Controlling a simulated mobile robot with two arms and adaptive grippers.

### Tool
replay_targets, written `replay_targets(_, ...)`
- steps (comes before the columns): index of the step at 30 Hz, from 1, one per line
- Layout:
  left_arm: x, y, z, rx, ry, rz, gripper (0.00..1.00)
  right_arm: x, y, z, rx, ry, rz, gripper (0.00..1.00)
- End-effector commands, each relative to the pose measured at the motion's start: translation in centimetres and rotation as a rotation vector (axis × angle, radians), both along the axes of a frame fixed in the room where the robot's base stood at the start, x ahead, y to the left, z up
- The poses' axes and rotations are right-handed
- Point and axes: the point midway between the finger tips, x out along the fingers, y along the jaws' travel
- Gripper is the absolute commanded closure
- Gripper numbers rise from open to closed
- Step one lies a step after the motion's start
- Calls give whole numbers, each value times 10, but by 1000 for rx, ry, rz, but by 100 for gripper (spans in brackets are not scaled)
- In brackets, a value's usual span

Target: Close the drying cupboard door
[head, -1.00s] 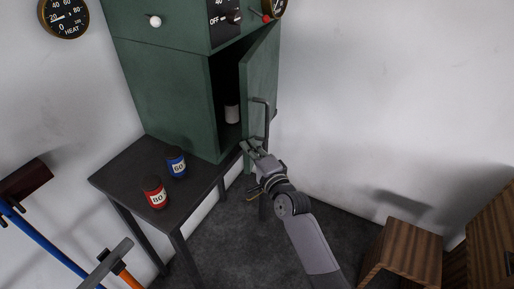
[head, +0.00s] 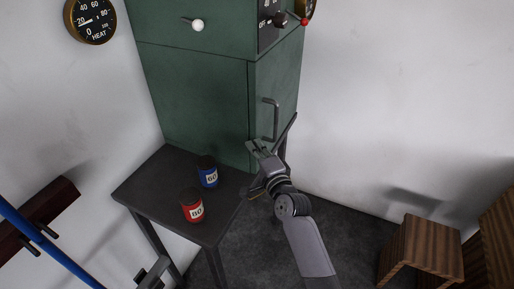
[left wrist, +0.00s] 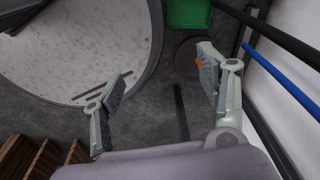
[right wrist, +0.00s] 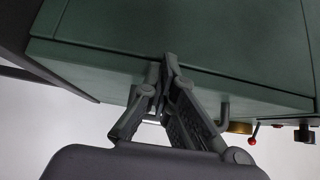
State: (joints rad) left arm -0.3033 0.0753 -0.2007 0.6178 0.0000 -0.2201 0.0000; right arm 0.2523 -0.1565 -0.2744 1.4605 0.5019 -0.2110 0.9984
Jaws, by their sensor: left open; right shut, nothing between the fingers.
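The green drying cupboard (head: 195,95) stands against the wall. Its door (head: 286,95), with a grey bar handle (head: 274,120), now lies flush or nearly flush with the front; I cannot tell whether a small gap is left. The interior is hidden. My right gripper (head: 256,147) is shut and empty, its tips at the lower part of the door, below the handle. In the right wrist view its tips (right wrist: 168,62) are against or very close to a green panel (right wrist: 215,85). My left gripper (left wrist: 162,72) is open and empty above the floor, away from the cupboard.
A dark table (head: 150,180) beside the cupboard holds a blue jar (head: 207,172) and a red jar (head: 192,206). A white knob (head: 198,25) and a heat gauge (head: 90,20) are above. A wooden stool (head: 432,245) stands at right. A green container (left wrist: 188,12) shows near my left gripper.

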Motion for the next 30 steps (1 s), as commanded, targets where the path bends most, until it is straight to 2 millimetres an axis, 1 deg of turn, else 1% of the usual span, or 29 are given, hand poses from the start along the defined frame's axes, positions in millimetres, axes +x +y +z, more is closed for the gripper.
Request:
replay_targets(1,0,0,0,-1,0,0,33,0,2,3,2,-3,3,100)
replay_targets(5,0,0,0,0,0,0,33,0,3,3,4,-4,4,100)
replay_targets(7,1,3,0,4,-2,-1,33,0,2,3,4,-4,4,100)
replay_targets(11,3,4,0,4,-4,-1,33,-8,-1,2,4,-2,3,100)
replay_targets(14,3,4,0,4,-5,-1,33,-22,-8,2,4,-2,2,100)
replay_targets(21,4,4,0,4,-5,-1,33,-70,-31,0,4,-1,0,100)
replay_targets(24,4,4,0,4,-5,-1,33,-88,-39,0,2,0,0,100)
replay_targets(27,4,4,0,4,-5,-1,33,-101,-45,1,2,-1,0,100)
replay_targets(30,4,4,0,4,-6,-1,33,-109,-48,1,2,-2,0,100)
